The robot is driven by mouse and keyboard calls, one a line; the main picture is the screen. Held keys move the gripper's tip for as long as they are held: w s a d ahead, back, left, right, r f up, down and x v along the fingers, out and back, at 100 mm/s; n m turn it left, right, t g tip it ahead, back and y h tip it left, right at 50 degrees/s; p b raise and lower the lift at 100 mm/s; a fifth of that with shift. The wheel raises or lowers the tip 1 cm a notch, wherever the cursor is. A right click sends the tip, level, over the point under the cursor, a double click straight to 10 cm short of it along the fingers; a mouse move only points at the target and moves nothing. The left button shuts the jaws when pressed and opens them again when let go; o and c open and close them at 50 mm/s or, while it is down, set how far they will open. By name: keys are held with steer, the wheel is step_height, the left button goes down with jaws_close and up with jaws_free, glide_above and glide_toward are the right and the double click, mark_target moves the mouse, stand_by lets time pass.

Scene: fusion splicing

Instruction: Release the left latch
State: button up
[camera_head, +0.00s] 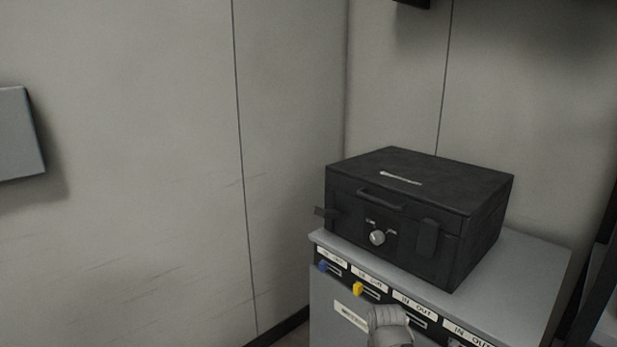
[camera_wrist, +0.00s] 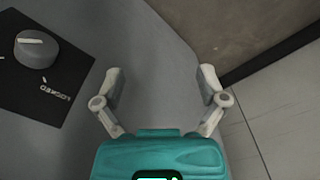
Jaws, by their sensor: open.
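A black case (camera_head: 400,215) stands closed on a grey cabinet. Its left latch (camera_head: 325,213) juts outward from the left end of the front face and looks swung away from it. The right latch (camera_head: 427,237) lies flat against the front. A round knob (camera_head: 377,237) sits between them; in the wrist view a grey knob (camera_wrist: 36,48) shows on a dark plate at upper left. My gripper (camera_wrist: 161,85) is open, its two fingers spread with nothing between them. I cannot make out the left latch in the wrist view. The gripper's fingers are not visible in the head view.
The grey cabinet (camera_head: 545,255) has a row of labelled ports with a blue plug (camera_head: 323,266) and a yellow plug (camera_head: 358,289). Walls rise behind and left of the case. A grey wall box (camera_head: 18,135) is at far left.

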step_height(320, 180, up, 33)
steer(key=p, duration=3.1)
steer(key=shift+d+f+p, duration=0.15)
steer(key=shift+p, duration=0.25)
steer(key=c, duration=0.5)
